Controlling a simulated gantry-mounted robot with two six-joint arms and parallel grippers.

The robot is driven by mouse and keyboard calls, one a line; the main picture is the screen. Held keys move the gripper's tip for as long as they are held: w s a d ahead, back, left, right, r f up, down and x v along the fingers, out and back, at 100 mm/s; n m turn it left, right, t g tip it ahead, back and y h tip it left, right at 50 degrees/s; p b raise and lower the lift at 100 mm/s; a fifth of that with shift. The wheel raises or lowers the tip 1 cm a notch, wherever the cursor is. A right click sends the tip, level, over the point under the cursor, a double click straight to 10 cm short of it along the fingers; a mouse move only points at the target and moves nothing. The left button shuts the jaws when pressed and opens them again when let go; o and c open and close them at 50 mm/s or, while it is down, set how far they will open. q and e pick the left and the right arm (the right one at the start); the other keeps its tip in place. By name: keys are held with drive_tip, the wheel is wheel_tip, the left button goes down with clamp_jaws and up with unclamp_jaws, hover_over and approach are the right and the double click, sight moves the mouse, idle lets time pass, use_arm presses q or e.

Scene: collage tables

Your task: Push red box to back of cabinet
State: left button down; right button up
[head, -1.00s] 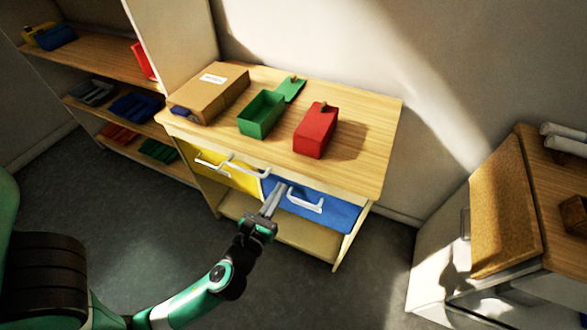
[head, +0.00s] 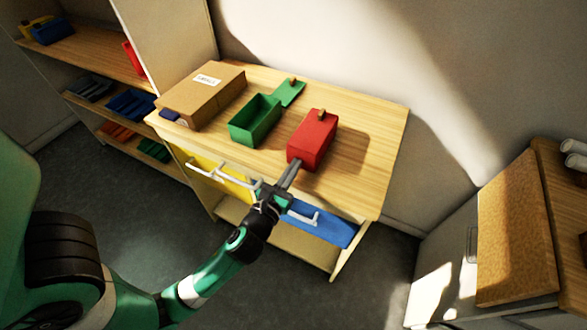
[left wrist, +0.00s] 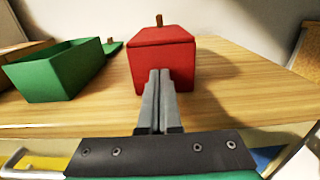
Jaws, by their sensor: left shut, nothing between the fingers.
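The red box (head: 313,139) stands lidded on the wooden cabinet top (head: 360,150), toward its front edge, right of the green box. My left gripper (head: 294,167) is shut with nothing between its fingers. Its tips are at the lower front face of the red box; I cannot tell if they touch. In the left wrist view the red box (left wrist: 162,60) is straight ahead of the shut fingers (left wrist: 160,76), which cover part of its front face. My right gripper is not in view.
An open green box (head: 255,122) with its lid (head: 288,92) behind it stands to the left. A cardboard box (head: 200,95) is farther left. The top behind and right of the red box is clear. Yellow (head: 215,172) and blue (head: 335,229) drawers are below.

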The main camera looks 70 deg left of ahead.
sight(313, 139)
use_arm(q)
drive_tip(key=shift+w+a+r+p, duration=0.15)
drive_tip(key=shift+w+a+p, duration=0.05)
drive_tip(key=shift+p, duration=0.15)
drive_tip(key=shift+p+x, duration=0.7)
drive_tip(key=shift+x, duration=0.45)
drive_tip(key=shift+w+a, duration=0.25)
drive_tip(key=shift+w, duration=0.05)
drive_tip(key=shift+s+d, duration=0.1)
drive_tip(key=shift+d, duration=0.05)
